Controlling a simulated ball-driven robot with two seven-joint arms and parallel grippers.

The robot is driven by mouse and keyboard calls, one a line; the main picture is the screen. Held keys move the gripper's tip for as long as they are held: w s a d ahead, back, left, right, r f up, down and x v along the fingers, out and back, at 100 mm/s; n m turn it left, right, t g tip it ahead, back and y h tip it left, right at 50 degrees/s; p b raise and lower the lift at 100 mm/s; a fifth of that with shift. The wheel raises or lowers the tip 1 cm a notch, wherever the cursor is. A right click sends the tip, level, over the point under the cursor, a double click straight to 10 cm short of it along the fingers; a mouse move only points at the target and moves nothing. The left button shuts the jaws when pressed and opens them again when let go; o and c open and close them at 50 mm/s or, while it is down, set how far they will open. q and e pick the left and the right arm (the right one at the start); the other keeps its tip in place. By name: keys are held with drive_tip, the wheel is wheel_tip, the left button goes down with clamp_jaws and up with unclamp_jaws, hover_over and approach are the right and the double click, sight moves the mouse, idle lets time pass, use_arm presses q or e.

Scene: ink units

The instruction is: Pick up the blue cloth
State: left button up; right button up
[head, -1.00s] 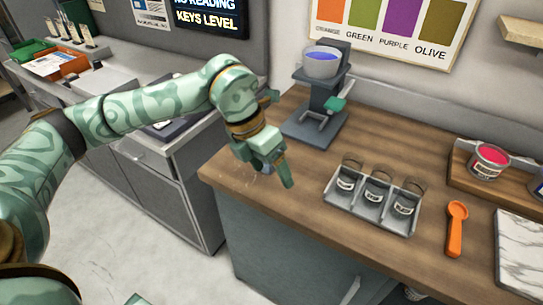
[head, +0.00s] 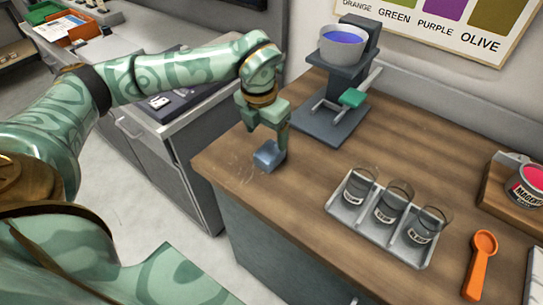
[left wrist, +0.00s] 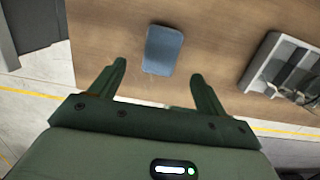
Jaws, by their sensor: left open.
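The blue cloth (head: 268,156) is a small folded grey-blue block on the wooden counter, near its left front corner. In the left wrist view the cloth (left wrist: 163,50) lies ahead of the fingertips, roughly centred between them. My left gripper (head: 266,128) points down just above the cloth in the head view. Its two fingers also show in the left wrist view (left wrist: 158,80), spread apart with nothing between them. I cannot tell the exact height of the fingertips over the cloth. My right gripper is not in view.
A grey tray (head: 343,213) with several labelled glass jars stands right of the cloth. Behind is a dark stand (head: 335,125) holding a bowl of blue ink (head: 343,44). An orange spoon (head: 481,262) lies at the right. The counter around the cloth is bare.

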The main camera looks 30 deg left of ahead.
sight(270, 150)
use_arm(q)
drive_tip(key=shift+w+f, duration=0.15)
drive_tip(key=shift+f, duration=0.8)
drive_tip(key=shift+w+f, duration=0.1)
drive_tip(key=shift+f, duration=0.4)
drive_tip(key=f, duration=0.1)
drive_tip(key=f+b, duration=0.1)
drive_tip(key=f, duration=0.1)
drive_tip(key=f+b, duration=0.1)
drive_tip(key=f, duration=0.1)
drive_tip(key=shift+w+d, duration=0.1)
drive_tip(key=shift+w, duration=0.3)
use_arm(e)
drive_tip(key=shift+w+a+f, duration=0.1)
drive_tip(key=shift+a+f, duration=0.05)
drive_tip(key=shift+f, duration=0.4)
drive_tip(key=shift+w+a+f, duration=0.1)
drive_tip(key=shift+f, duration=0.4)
use_arm(q)
drive_tip(key=c, duration=1)
